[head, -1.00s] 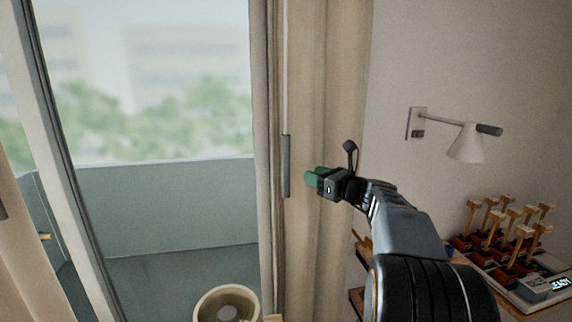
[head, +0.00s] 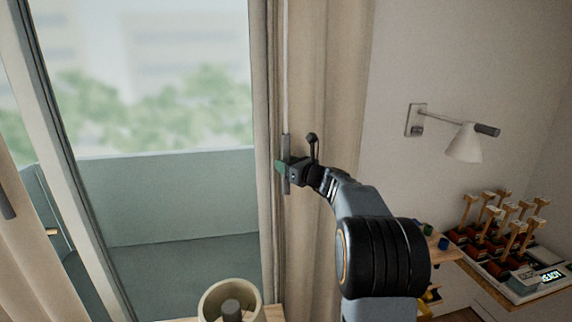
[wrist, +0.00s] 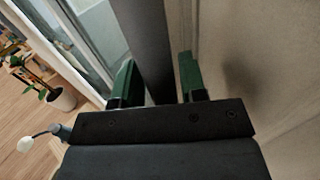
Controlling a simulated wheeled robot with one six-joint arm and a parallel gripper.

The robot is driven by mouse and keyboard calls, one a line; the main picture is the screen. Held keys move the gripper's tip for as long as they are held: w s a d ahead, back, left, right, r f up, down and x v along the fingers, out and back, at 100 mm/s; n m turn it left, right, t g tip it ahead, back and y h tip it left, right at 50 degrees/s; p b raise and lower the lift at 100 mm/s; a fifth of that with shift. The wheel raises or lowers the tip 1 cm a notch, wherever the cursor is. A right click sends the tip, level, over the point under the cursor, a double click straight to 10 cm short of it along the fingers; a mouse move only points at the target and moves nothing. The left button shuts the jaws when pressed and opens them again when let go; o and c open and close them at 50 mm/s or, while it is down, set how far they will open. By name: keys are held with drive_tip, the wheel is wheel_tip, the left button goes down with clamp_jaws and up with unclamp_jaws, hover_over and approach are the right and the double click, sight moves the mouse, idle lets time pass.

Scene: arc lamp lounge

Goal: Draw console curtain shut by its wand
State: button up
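The beige console curtain (head: 322,60) hangs gathered at the right side of the window. Its wand is a thin pale rod with a dark grey handle (head: 286,150) hanging at the curtain's left edge. My gripper (head: 282,167) is at the handle's lower half, its green fingertips at the handle. In the wrist view, the dark handle (wrist: 150,50) runs between my two green fingers, which stand apart on either side of it. A gap shows between the handle and the right finger. The left finger is close to the handle; contact there is unclear.
A second curtain (head: 25,235) with its own handle hangs at the far left. A round cream pot (head: 232,298) stands below the window. A wall lamp (head: 466,142) and a rack of wooden-handled items (head: 500,235) are at the right. A potted plant (wrist: 60,97) shows in the wrist view.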

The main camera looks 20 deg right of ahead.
drive_tip(key=shift+c, duration=0.4)
clamp_jaws()
